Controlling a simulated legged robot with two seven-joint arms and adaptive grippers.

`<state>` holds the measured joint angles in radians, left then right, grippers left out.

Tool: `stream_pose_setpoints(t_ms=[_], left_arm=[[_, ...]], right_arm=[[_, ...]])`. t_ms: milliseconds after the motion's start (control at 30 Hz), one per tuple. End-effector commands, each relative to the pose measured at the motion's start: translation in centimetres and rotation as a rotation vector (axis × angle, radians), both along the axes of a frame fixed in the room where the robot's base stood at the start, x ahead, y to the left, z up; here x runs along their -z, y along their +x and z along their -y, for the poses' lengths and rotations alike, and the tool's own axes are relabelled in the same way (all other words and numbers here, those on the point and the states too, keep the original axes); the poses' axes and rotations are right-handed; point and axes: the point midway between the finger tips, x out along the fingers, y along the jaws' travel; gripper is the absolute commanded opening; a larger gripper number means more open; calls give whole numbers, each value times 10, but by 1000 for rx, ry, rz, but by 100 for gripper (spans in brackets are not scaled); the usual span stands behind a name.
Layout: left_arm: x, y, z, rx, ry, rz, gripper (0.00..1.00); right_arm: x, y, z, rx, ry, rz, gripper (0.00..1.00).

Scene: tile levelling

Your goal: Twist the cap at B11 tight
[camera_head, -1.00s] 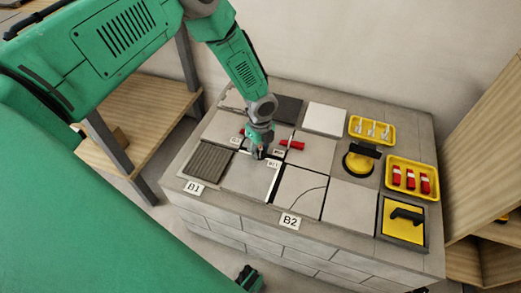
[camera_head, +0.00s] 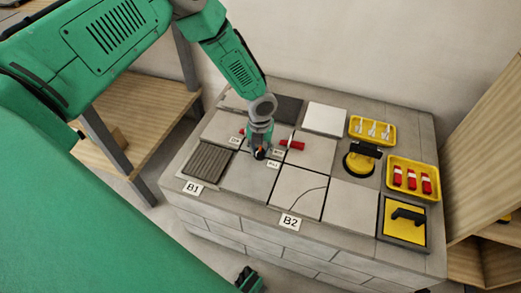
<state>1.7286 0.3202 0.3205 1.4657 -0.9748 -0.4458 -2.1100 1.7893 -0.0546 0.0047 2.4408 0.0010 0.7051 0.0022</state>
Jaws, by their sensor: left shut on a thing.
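The label that seems to read B11 (camera_head: 272,164) lies on the pale tiles at a joint near the middle of the block. My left gripper (camera_head: 258,154) points down just left of this label. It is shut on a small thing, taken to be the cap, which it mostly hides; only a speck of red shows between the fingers. A red piece (camera_head: 293,145) lies across the joint behind and to the right, with a thin upright pin by it. A dark gripper part, seemingly my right gripper (camera_head: 248,279), shows at the bottom edge, away from the block.
Yellow trays hold white clips (camera_head: 368,129) and red pieces (camera_head: 413,181) at the right. A yellow suction lifter (camera_head: 361,160) and a yellow float (camera_head: 403,221) sit nearby. Cards B1 (camera_head: 193,188) and B2 (camera_head: 290,222) mark the front edge. A wooden shelf (camera_head: 150,115) stands left.

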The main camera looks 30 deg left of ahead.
Motion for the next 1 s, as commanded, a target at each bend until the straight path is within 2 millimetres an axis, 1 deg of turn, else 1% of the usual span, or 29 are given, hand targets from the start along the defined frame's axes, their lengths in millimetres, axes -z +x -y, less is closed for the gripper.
stream_pose_setpoints(t_ms=[33,300,833,867,900,1000], left_arm=[[-1,3,1,24,-3,8,0],[-1,3,1,117,-2,8,0],[-1,2,1,138,-2,6,0],[-1,2,1,138,-1,6,34],[-1,2,1,138,-1,5,47],[0,1,0,138,-1,4,47]], right_arm=[[1,0,0,0,0,0,100],[1,0,0,0,0,0,100],[1,0,0,0,0,0,100],[1,0,0,0,0,0,100],[1,0,0,0,0,0,100],[1,0,0,0,0,0,100]])
